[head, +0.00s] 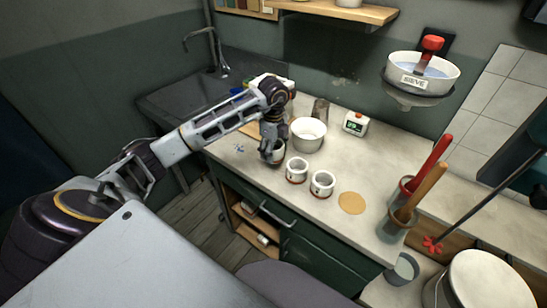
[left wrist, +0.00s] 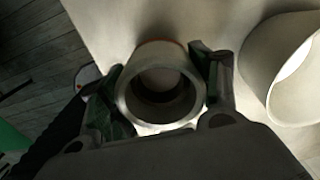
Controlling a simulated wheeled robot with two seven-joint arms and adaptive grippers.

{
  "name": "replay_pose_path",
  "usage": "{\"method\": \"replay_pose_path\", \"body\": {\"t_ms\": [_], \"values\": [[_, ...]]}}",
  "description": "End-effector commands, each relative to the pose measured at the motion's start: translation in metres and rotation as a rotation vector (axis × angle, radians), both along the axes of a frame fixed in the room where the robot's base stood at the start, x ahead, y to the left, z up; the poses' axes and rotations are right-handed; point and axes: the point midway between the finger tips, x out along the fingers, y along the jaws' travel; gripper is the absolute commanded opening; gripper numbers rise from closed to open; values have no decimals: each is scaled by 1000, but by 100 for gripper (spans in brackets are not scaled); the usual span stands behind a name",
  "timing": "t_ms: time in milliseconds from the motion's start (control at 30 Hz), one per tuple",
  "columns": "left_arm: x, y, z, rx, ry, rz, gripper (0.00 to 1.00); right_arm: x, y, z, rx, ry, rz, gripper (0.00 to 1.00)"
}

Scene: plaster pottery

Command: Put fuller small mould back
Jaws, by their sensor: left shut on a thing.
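My left gripper (head: 272,154) is shut on a small white cylindrical mould (head: 279,152) at the counter's front edge. In the left wrist view the gripper (left wrist: 163,88) has a finger on either side of the mould (left wrist: 143,110), and I look down into its dark, round hollow. Whether its base touches the counter is hard to tell. Two similar small white moulds stand to its right, a nearer-left one (head: 297,171) and a further-right one (head: 321,185). Their fill levels are too small to compare. My right gripper is not in view.
A larger white bowl (head: 308,135) stands close behind the moulds; a timer (head: 355,123) is behind it. A tan disc (head: 351,203) lies to the right on the counter (head: 375,165). Long-handled tools stand in a holder (head: 397,222) farther right. A sieve bowl (head: 423,75) is at the wall.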

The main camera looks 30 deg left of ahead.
Motion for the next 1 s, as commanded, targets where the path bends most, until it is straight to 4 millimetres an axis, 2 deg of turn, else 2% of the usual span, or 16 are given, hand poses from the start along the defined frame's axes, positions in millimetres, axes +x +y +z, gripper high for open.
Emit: {"method": "replay_pose_path", "body": {"t_ms": [200,433,933,967,1000], "values": [[-1,0,-13,0,2,-1,28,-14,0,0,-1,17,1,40],[-1,0,-34,0,1,0,28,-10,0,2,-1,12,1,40],[0,0,-40,0,-1,0,28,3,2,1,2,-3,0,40],[0,0,-40,0,0,0,65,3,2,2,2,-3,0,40],[0,0,-40,0,0,0,70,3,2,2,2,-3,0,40]]}}
